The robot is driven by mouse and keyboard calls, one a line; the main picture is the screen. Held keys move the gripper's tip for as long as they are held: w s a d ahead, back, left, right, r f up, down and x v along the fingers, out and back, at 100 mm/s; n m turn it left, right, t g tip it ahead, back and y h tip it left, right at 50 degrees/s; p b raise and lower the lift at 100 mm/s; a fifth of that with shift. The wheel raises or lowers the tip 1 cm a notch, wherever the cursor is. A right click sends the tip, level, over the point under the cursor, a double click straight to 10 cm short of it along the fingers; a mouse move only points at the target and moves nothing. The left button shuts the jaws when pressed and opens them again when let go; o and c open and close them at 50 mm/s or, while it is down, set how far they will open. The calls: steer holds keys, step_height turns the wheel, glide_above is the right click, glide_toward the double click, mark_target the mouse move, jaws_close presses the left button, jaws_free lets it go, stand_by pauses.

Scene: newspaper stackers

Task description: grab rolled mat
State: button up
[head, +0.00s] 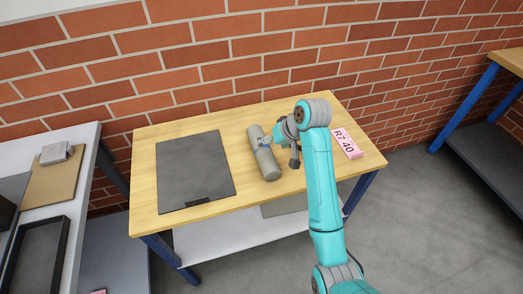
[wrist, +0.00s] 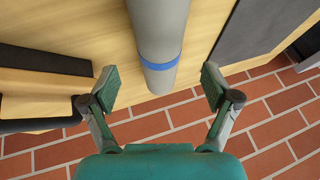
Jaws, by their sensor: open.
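The rolled mat (head: 268,165) is a grey cylinder lying on the wooden table (head: 230,133), right of a dark flat panel. In the wrist view the mat (wrist: 158,20) shows a blue band and runs from the top edge down between my fingers. My gripper (wrist: 160,80) is open, with one finger to each side of the mat's line and a clear gap on both sides. In the head view my gripper (head: 279,143) is at the mat's right side and hides part of it. I cannot tell its exact height over the table.
The dark panel (head: 195,172) covers the table's left part. A pink block marked "R7 40" (head: 346,143) lies at the right, beyond my arm. A brick wall (head: 200,60) stands behind. A side table with a dark tray (head: 38,262) is at left; another blue-legged table (head: 466,108) is at right.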

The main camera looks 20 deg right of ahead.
mark_target(266, 148)
steer(key=shift+w+x, duration=0.2)
steer(key=shift+x, duration=2.7)
steer(key=shift+r, duration=0.1)
steer(key=shift+c, duration=0.2)
steer(key=c, duration=1.6)
